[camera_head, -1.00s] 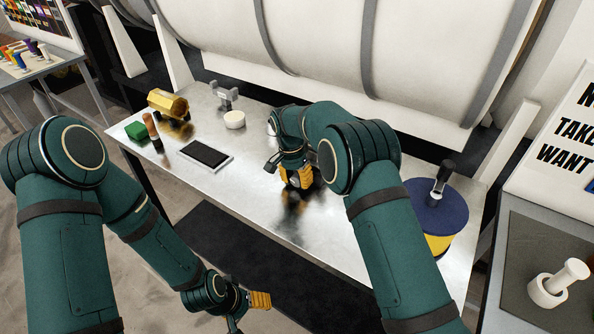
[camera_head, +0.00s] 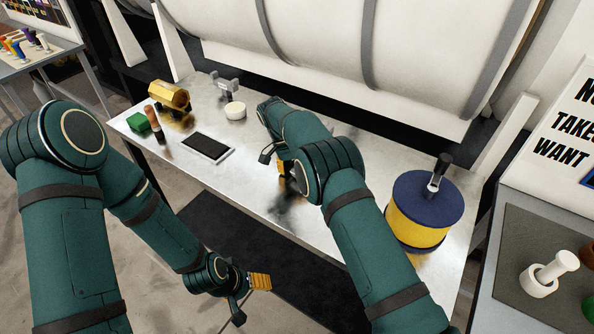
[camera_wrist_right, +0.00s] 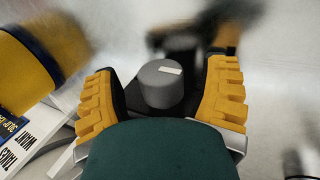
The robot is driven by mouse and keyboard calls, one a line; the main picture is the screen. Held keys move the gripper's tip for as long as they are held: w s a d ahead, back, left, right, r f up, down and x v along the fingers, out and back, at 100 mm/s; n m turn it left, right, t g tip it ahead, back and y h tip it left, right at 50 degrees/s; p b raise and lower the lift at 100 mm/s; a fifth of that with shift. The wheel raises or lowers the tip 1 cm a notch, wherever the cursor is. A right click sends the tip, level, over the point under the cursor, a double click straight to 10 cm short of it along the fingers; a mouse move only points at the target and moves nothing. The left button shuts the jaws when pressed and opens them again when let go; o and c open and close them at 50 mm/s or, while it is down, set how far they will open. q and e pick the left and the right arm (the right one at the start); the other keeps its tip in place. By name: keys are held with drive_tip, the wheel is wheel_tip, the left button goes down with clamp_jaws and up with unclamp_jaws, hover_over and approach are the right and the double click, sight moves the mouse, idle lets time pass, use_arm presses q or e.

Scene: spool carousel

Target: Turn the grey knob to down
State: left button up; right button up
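In the right wrist view the grey knob (camera_wrist_right: 160,88) is a short cylinder with a white mark on its top, seated on a dark base. My right gripper (camera_wrist_right: 162,98) is open, with yellow-padded fingers on either side of the knob. A gap shows between the knob and each finger. In the head view my right gripper (camera_head: 285,171) is over the metal table, mostly behind my own arm, and the knob is hidden there. My left gripper (camera_head: 261,282) hangs low in front of the table, away from the knob; its finger opening cannot be made out.
The metal table (camera_head: 262,215) carries a yellow-and-blue spool (camera_head: 418,222) at right. At left are a dark tablet (camera_head: 208,147), a white round piece (camera_head: 235,111), a gold part (camera_head: 168,96) and a green block (camera_head: 139,122). A large white drum (camera_head: 320,45) stands behind.

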drive_tip(key=shift+r, duration=0.1)
wheel_tip(320, 180, up, 10)
drive_tip(key=shift+f, duration=0.1)
idle(0.5)
